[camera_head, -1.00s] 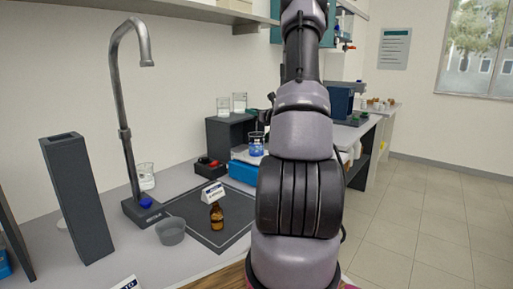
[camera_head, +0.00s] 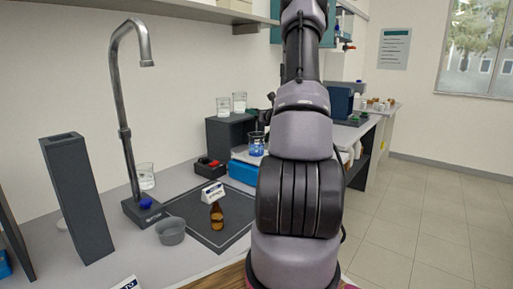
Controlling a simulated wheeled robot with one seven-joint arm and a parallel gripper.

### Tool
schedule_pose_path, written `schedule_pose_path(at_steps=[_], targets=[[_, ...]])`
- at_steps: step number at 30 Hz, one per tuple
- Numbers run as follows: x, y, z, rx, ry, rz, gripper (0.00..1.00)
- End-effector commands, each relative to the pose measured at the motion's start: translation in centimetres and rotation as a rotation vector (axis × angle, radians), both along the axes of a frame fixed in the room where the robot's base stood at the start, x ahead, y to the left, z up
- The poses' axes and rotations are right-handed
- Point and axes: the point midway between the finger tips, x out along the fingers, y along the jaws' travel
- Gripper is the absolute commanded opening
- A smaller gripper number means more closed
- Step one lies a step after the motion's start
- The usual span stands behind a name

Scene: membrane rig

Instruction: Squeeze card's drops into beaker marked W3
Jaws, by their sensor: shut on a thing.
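A beaker with blue liquid (camera_head: 257,146) stands at the back, just left of my arm; I cannot read any mark on it. A small white card (camera_head: 213,192) with print too small to read stands on the dark mat, behind a brown bottle (camera_head: 217,217). Another white card (camera_head: 125,284) is cut off at the bottom edge. My gripper (camera_head: 268,107) is mostly hidden behind my arm; only a small dark part shows, above and slightly right of the blue beaker. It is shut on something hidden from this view.
A tall tap (camera_head: 125,130) and a dark grey column (camera_head: 77,200) stand at the left. A grey cup (camera_head: 171,231) is beside the mat (camera_head: 232,240). Clear beakers (camera_head: 223,106) sit on a dark box (camera_head: 228,134). A blue box (camera_head: 243,172) is near my arm.

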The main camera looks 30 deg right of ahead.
Motion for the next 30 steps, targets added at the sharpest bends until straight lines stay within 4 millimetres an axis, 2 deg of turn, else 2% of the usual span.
schedule_pose_path(at_steps=[5,30], targets=[[0.0,0.0,0.5,-0.001,-0.001,0.000,0.12],[0.0,0.0,7.2,-0.002,-0.001,0.001,0.12]])
